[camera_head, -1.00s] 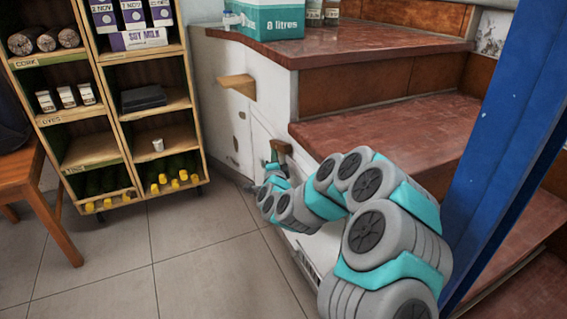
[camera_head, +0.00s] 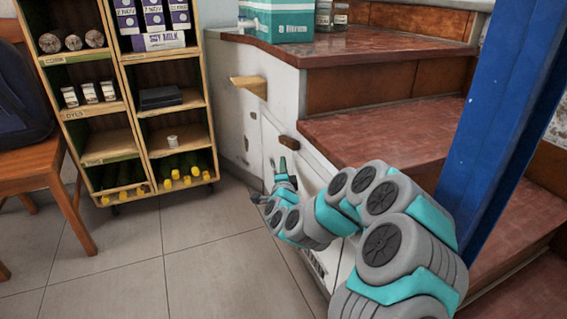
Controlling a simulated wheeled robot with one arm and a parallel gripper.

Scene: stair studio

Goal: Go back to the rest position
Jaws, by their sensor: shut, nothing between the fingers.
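My arm, grey with teal bands, reaches from the lower right toward the white side panel of the stairs (camera_head: 232,95). My gripper (camera_head: 272,166) is at its far end, small in the picture, close in front of the lower cabinet door (camera_head: 310,172). It looks shut and holds nothing. A small brown block (camera_head: 289,142) on the panel is just above and right of the gripper, and it looks apart from it. Part of the door is hidden behind my arm.
A wooden shelf unit (camera_head: 140,120) with cork, jars and bottles stands at the left, beside a wooden chair (camera_head: 50,168). A wooden ledge (camera_head: 249,86) juts from the panel. Red-brown steps (camera_head: 390,130) and a blue post (camera_head: 510,110) are at the right. The tiled floor (camera_head: 190,250) is clear.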

